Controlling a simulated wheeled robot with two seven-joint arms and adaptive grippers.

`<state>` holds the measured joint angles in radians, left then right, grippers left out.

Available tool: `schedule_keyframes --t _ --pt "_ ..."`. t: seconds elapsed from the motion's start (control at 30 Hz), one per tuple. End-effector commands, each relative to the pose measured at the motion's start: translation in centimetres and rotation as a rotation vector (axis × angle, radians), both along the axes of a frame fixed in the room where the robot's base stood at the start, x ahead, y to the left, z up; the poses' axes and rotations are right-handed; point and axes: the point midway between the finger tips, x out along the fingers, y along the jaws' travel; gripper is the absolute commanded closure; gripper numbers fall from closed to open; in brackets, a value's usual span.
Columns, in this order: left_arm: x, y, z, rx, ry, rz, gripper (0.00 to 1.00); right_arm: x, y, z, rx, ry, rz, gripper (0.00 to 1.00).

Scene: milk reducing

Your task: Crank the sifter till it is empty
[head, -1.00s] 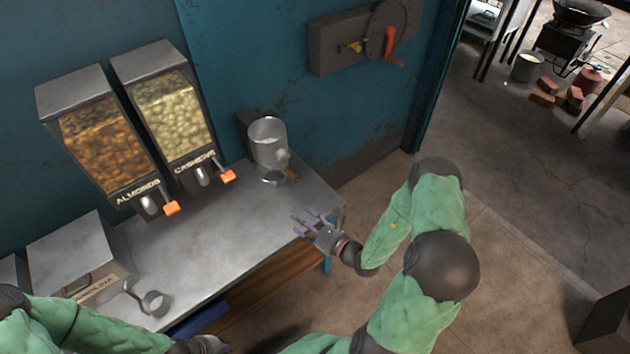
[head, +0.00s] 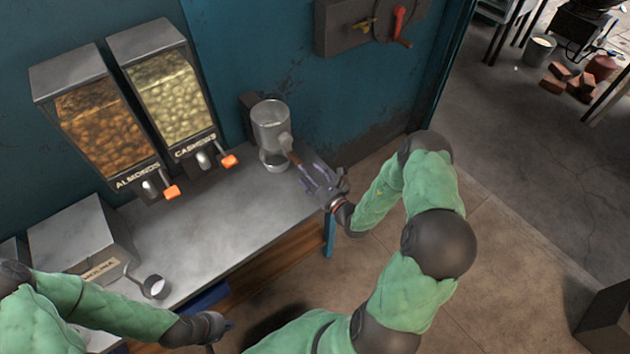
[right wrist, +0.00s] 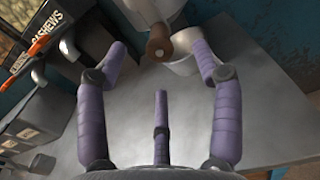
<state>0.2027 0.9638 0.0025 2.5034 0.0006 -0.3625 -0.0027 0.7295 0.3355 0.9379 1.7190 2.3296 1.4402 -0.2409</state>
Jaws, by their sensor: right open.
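I cannot tell how much is inside the sifter. My right gripper (head: 308,178) is open and empty, just right of the crank. In the right wrist view its purple fingers (right wrist: 158,70) spread to either side of the knob, apart from it. My left gripper (head: 212,330) is low at the bottom; its fingers are mostly hidden.
Almond (head: 104,130) and cashew (head: 170,95) dispensers with orange levers are on the left. A metal box (head: 80,240) and a small scoop (head: 155,287) with a pale inside are at the counter's left. The counter (head: 225,215) is clear in the middle.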

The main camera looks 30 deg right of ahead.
Motion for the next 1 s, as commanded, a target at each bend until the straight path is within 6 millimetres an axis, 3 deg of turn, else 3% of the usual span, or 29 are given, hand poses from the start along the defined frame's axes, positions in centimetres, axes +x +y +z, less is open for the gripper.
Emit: schedule_keyframes --t 0.6,1.0 --pt "0.0 0.0 -1.0 0.000 0.000 0.000 1.00 5.9 0.5 0.0 -0.001 -0.001 0.000 0.33" --pt "0.0 0.0 -1.1 0.000 0.000 0.000 1.00 6.8 0.5 0.0 0.000 0.000 0.000 0.33"
